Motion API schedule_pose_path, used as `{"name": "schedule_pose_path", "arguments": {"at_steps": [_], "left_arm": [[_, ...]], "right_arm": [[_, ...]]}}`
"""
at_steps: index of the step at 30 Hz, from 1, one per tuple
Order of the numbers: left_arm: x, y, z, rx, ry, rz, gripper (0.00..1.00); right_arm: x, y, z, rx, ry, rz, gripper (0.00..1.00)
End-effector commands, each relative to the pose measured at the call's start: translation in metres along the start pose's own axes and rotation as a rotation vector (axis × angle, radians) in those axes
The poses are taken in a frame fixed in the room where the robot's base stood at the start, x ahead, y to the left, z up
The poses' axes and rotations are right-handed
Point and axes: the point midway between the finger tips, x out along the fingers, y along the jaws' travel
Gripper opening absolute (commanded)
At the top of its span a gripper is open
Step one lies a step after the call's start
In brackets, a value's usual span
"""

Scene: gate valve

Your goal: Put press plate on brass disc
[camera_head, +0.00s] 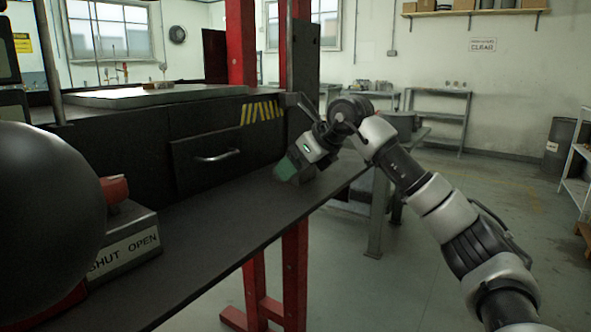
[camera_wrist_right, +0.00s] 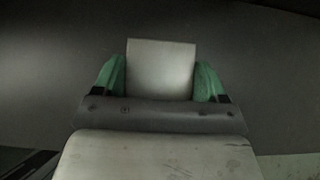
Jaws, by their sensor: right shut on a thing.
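My right gripper (camera_head: 288,170) has green fingers and points down at the far end of the dark bench shelf. In the right wrist view, its two green fingers (camera_wrist_right: 160,80) are shut on the sides of a pale grey flat-faced block, which I take to be the press plate (camera_wrist_right: 160,58). In the head view the plate is mostly hidden by the fingers, and I cannot tell whether it touches the shelf. I cannot make out a brass disc for certain in either view. My left gripper is not in view.
The dark shelf (camera_head: 215,222) is bare in the middle. A box marked SHUT OPEN (camera_head: 125,247) with a red part stands at its near left. A drawer front (camera_head: 205,158) and red posts border the shelf. A grey table (camera_head: 405,135) stands behind my right arm.

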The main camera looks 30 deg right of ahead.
Motion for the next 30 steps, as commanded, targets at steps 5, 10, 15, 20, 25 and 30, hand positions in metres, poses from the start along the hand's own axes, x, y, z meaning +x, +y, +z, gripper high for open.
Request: {"name": "schedule_pose_path", "arguments": {"at_steps": [5, 10, 15, 20, 25, 30], "left_arm": [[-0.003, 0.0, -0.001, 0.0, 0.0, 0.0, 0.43], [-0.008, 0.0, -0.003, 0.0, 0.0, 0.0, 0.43], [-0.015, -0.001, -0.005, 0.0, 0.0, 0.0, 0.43], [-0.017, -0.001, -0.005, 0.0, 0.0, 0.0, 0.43], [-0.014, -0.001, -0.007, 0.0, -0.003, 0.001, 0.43], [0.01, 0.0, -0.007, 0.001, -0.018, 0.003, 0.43]], "right_arm": [[-0.006, 0.0, 0.006, 0.0, -0.007, -0.001, 0.0], [-0.016, 0.0, 0.017, -0.001, -0.009, 0.0, 0.0], [-0.029, 0.0, 0.029, 0.0, -0.008, -0.001, 0.0], [-0.044, -0.006, 0.028, 0.001, -0.007, -0.003, 0.0], [-0.072, -0.016, 0.023, 0.002, -0.008, -0.003, 0.0], [-0.108, -0.028, 0.015, 0.002, -0.009, -0.004, 0.0]]}}
